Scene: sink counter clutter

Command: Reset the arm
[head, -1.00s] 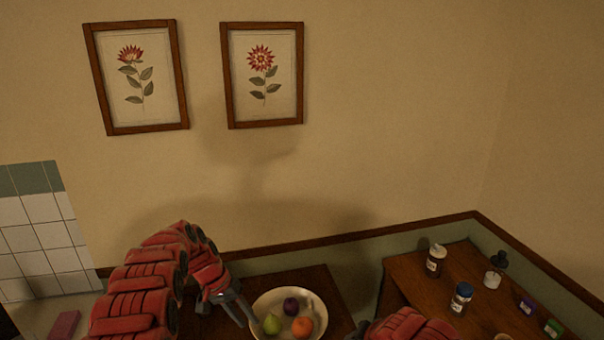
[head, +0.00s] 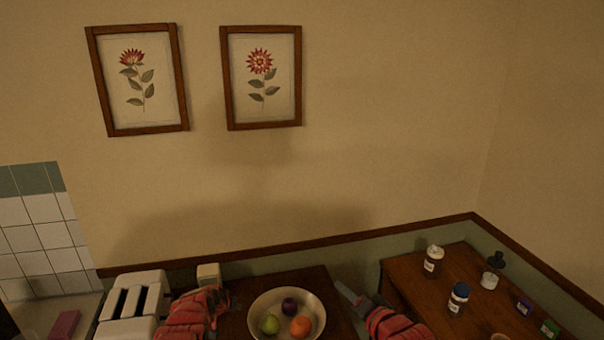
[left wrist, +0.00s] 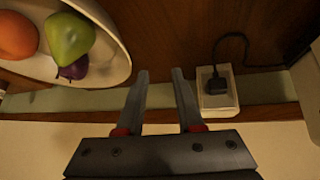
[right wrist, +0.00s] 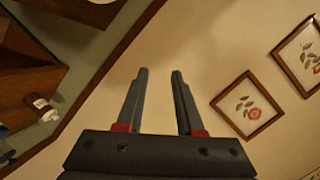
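My left gripper (head: 226,298) is low between the toaster and the fruit bowl in the head view. Its two fingers stand apart in the left wrist view (left wrist: 160,74), with nothing between them. My right gripper (head: 347,292) is just right of the fruit bowl in the head view, its fingers pointing up and left. In the right wrist view (right wrist: 161,72) its fingers are apart and empty, with plain wall behind them. Parts of both red arms are cut off by the head view's bottom edge.
A cream bowl (head: 256,325) of fruit sits on the wooden table between the grippers. A white toaster (head: 158,280) and a socket box (head: 208,271) with a plugged cord (left wrist: 236,45) are by the left arm. Bottles (head: 457,300) stand on the right-hand table.

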